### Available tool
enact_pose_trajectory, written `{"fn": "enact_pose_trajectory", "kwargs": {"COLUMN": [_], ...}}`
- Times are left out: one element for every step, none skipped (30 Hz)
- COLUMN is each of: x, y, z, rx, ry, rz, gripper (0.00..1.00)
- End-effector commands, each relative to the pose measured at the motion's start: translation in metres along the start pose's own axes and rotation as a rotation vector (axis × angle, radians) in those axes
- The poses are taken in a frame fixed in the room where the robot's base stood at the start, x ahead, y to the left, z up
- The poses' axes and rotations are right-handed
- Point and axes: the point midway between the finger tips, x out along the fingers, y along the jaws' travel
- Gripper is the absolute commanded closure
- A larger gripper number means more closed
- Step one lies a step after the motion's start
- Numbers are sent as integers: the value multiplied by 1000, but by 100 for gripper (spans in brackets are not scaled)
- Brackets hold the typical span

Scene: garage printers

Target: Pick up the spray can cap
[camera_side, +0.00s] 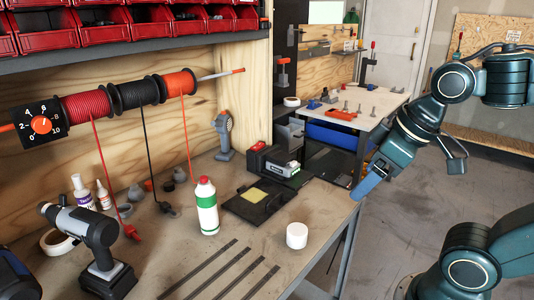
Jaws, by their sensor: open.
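A short white cylinder (297,235), which looks like the spray can cap, stands on the workbench (262,262) near its right edge. My gripper (362,190) is at the bench's right edge, up and to the right of the white cap and apart from it. The gripper points down and to the left, with a blue finger showing. It is open and holds nothing that I can see. The far finger is hard to make out.
A white and green bottle (207,207) stands left of the cap. A black tray (254,200) lies behind it. Dark metal strips (232,270) lie in front. A cordless drill (88,240) stands at the left. The bench right around the cap is clear.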

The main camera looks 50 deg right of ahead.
Motion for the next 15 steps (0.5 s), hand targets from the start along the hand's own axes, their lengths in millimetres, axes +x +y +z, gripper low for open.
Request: {"fn": "enact_pose_trajectory", "kwargs": {"x": [3, 5, 8, 11, 13, 17, 21, 24, 28, 32, 36, 41, 45, 49, 55], "y": [2, 2, 4, 5, 6, 8, 9, 11, 13, 14, 16, 18, 20, 21, 24], "z": [-5, -8, -12, -15, -18, -23, -26, -30, -35, -38, -41, -45, -48, -52, -55], "rx": [-34, -59, -97, -127, -160, -204, -237, -271, -316, -350, -384, -428, -462, -496, -540], "ry": [-16, -24, -38, -48, -57, -71, -82, -92, -106, -116, -125, -138, -148, -156, -168], "rz": [-1, -2, -5, -7, -10, -15, -20, -24, -31, -37, -44, -53, -61, -69, -81], "gripper": [23, 23, 23, 23, 23, 23, 23, 23, 23, 23, 23, 23, 23, 23, 23]}}
